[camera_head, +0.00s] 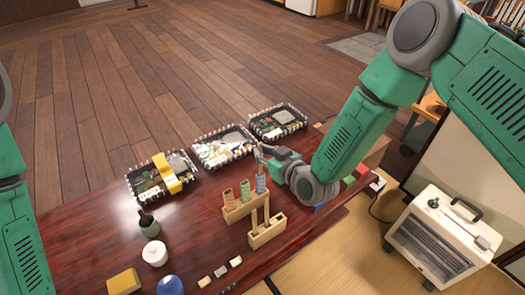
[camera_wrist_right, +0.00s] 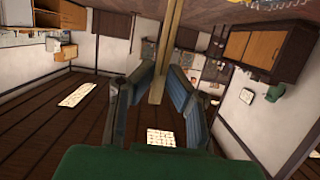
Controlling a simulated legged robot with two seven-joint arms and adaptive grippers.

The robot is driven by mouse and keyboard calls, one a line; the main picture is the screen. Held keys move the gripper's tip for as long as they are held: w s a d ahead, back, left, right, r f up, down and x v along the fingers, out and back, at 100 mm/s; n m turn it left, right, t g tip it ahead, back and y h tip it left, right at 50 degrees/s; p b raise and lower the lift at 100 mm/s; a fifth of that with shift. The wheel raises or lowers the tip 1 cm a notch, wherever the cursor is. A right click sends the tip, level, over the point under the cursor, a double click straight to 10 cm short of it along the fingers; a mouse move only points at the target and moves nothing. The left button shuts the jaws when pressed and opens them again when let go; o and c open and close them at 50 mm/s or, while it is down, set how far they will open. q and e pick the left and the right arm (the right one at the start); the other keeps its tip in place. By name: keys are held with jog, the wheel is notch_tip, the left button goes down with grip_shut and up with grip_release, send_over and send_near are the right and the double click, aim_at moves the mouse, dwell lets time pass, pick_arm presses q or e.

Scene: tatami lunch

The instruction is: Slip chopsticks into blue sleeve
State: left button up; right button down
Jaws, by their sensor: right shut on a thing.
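The blue sleeve (camera_head: 261,184) stands upright at the right end of a wooden rack (camera_head: 243,208), beside a green sleeve (camera_head: 245,191) and an orange sleeve (camera_head: 228,198). My right gripper (camera_head: 263,154) is just above and behind the blue sleeve. In the right wrist view, my right gripper (camera_wrist_right: 158,82) is shut on pale wooden chopsticks (camera_wrist_right: 168,45), which run between its fingers. I cannot tell whether their tips are inside the blue sleeve. My left gripper is out of view; only my left arm shows at the left edge.
A wooden holder (camera_head: 267,236) with upright sticks stands in front of the rack. Three lunch boxes (camera_head: 160,178) (camera_head: 222,147) (camera_head: 277,121) line the table's far side. A white lidded pot (camera_head: 154,253), a blue one (camera_head: 170,285) and a yellow block (camera_head: 123,282) sit at the front left.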

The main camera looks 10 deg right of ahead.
jog(key=shift+f, duration=0.2)
jog(key=c, duration=1.5)
grip_release()
jog(key=shift+c, duration=0.2)
jog(key=shift+o, duration=0.5)
jog(key=o, duration=0.4)
